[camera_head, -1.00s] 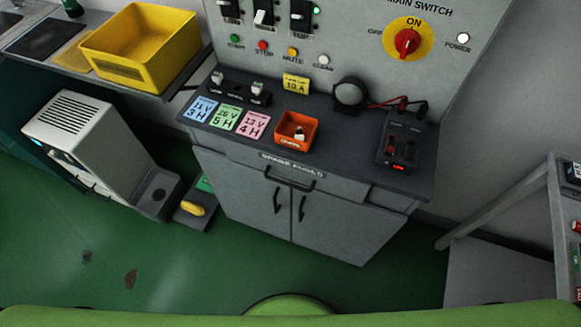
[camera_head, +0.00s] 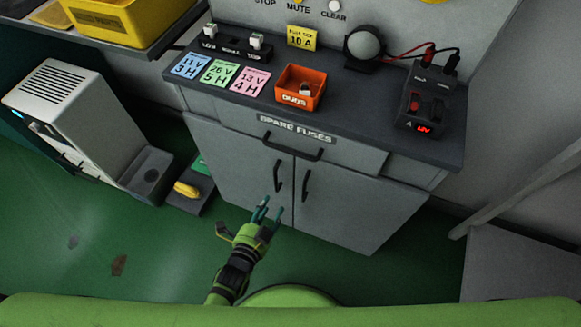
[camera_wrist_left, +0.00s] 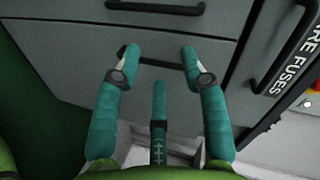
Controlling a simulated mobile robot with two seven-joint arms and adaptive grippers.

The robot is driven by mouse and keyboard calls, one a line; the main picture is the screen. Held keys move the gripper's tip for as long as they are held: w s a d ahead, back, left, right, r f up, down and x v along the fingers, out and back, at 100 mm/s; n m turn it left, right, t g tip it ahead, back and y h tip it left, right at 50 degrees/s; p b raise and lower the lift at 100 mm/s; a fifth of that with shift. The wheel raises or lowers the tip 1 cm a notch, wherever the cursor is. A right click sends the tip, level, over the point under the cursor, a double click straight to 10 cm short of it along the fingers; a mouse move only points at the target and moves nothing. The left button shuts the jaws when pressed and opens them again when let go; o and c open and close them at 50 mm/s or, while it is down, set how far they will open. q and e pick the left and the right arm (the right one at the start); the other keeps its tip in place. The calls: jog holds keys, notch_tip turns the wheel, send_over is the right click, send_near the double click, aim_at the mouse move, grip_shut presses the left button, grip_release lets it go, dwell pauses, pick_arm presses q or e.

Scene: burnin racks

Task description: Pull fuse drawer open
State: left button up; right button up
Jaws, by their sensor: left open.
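The fuse drawer (camera_head: 350,158) is the wide grey front under the cabinet top, marked with a SPARE FUSES label (camera_head: 296,129). It looks closed, with a dark bar handle (camera_head: 292,147) across its front. In the left wrist view the drawer handle (camera_wrist_left: 286,52) and part of the label (camera_wrist_left: 293,62) show at the right. My left gripper (camera_head: 271,208) is open and empty, below and in front of the drawer, near the door handles. Its green fingers (camera_wrist_left: 160,58) are spread in the left wrist view, apart from the drawer handle. My right gripper is not in view.
Two doors with upright handles (camera_head: 278,178) (camera_head: 306,186) sit below the drawer. An orange bin (camera_head: 301,88), coloured cards and a red-display meter (camera_head: 424,112) stand on the top. A white machine (camera_head: 62,112) is at left.

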aim_at(290, 150)
pick_arm(q)
jog(key=w+d+r+m+t+h+b, duration=0.1)
jog(key=w+d+r+m+t+b, duration=0.15)
jog(key=r, duration=0.35)
jog(key=w+d+r+m+t+h+b, duration=0.1)
jog(key=r+m+t+h, duration=0.15)
jog(key=r, duration=0.35)
jog(key=shift+m+y, duration=0.45)
jog(key=shift+m, duration=0.05)
jog(key=x, duration=0.7)
jog(key=shift+a+r+p, duration=0.15)
jog(key=shift+p, duration=0.25)
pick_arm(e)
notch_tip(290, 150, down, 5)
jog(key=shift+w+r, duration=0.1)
pick_arm(q)
grip_shut()
